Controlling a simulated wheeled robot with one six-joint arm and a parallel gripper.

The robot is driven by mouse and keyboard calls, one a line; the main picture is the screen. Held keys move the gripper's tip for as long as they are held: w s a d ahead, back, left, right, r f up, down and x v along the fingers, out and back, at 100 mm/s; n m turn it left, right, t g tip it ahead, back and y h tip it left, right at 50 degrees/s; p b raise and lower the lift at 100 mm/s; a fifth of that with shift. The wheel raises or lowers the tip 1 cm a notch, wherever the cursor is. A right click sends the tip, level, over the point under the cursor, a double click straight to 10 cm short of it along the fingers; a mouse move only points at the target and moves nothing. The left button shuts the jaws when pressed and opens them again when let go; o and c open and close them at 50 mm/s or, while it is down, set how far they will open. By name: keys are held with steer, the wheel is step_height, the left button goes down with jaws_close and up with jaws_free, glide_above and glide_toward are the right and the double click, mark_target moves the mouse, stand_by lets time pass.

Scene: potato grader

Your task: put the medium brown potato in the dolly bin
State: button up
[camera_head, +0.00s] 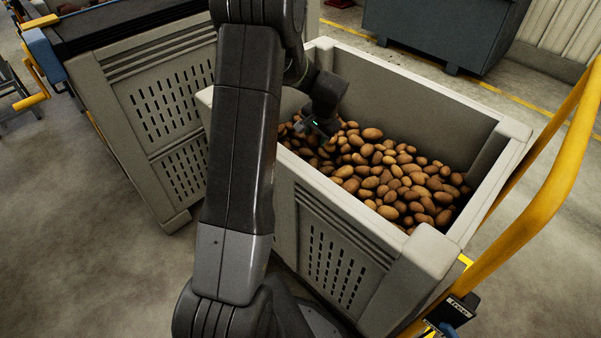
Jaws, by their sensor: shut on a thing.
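The dolly bin (424,247) is a large grey plastic crate with slotted sides, standing beside a yellow tubular handle. Many brown potatoes (390,177) lie heaped in it. My gripper (318,130) is inside the bin at its left end, pointing down, low over the potatoes. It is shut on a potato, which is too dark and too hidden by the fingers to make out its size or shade. I cannot tell whether the held potato touches the heap. My arm hides the bin's near left corner.
Another slotted grey bin (170,108) stands close on the left. The yellow handle (540,205) rises at the right. A dark grey container (440,32) stands behind. The concrete floor (90,250) at the lower left is clear.

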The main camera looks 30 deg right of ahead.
step_height(320, 180, down, 2)
steer(key=shift+f+b, duration=0.25)
steer(key=shift+b, duration=0.3)
steer(key=shift+f+b, duration=1.3)
steer(key=shift+f, duration=3.5)
steer(key=o, duration=1)
steer(key=p+v, duration=0.3)
steer(key=v, duration=0.9)
steer(key=shift+r, duration=0.15)
